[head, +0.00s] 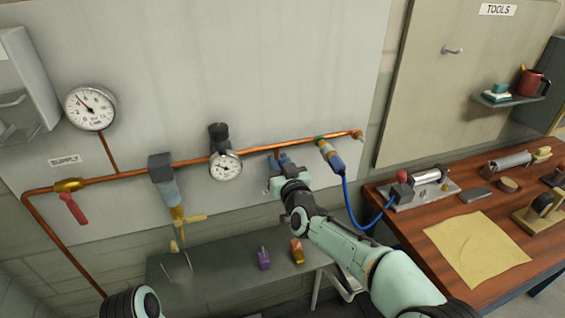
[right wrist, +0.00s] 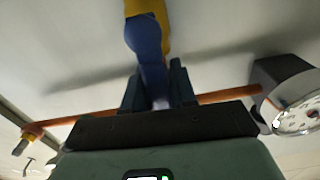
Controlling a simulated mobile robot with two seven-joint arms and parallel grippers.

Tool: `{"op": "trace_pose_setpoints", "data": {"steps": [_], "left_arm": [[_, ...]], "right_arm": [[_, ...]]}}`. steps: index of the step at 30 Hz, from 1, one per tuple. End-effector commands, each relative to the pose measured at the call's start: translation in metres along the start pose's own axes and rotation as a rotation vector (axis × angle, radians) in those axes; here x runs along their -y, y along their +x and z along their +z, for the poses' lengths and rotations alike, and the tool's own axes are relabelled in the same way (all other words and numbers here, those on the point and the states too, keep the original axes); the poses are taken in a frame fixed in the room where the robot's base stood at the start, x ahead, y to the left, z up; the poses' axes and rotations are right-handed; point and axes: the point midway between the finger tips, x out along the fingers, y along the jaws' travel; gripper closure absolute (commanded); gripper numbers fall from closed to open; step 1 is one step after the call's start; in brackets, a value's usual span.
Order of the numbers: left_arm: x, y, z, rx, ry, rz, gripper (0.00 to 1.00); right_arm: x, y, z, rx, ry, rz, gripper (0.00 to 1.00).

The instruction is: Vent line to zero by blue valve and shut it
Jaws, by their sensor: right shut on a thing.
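The copper line (head: 130,174) runs along the grey wall panel. My right gripper (head: 281,163) is at the line between the small gauge and the hose coupling, shut on the blue valve handle (right wrist: 149,50). In the right wrist view, the handle stands between my two fingers (right wrist: 158,88), with a yellow part (right wrist: 147,8) above it. In the head view my gripper hides most of the valve. The small line gauge (head: 226,166) is left of my gripper; its reading is too small to tell. My left gripper is not in view.
A large gauge (head: 90,106) and a red-handled supply valve (head: 73,207) are at left. A filter bowl (head: 165,185) hangs from the line. A blue hose (head: 352,205) loops toward the wooden bench (head: 400,224). A grey bench (head: 215,267) with small purple and orange items is below.

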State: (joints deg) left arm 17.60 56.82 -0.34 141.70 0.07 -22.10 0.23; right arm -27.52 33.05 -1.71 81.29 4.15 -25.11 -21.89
Motion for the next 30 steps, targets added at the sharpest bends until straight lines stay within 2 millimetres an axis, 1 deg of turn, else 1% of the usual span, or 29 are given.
{"op": "trace_pose_setpoints", "data": {"steps": [6, 21, 22, 23, 24, 30], "left_arm": [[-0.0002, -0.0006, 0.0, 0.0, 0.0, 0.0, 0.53], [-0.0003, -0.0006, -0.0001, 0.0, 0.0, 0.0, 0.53], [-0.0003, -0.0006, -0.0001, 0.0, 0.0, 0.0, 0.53], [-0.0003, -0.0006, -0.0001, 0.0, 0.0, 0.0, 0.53], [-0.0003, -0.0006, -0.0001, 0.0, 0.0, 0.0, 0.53], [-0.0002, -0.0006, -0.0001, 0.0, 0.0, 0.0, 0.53]], "right_arm": [[0.0029, 0.0, -0.0008, -0.003, -0.057, 0.001, 1.0], [0.0042, 0.0, -0.0002, -0.002, -0.074, -0.001, 1.0], [0.0042, 0.0, -0.0002, -0.002, -0.074, -0.001, 0.64], [0.0043, 0.0, -0.0002, -0.002, -0.074, -0.001, 0.55], [0.0043, 0.0, -0.0001, -0.001, -0.074, -0.001, 0.53], [0.004, 0.0, 0.0002, -0.001, -0.071, -0.001, 0.53]]}}
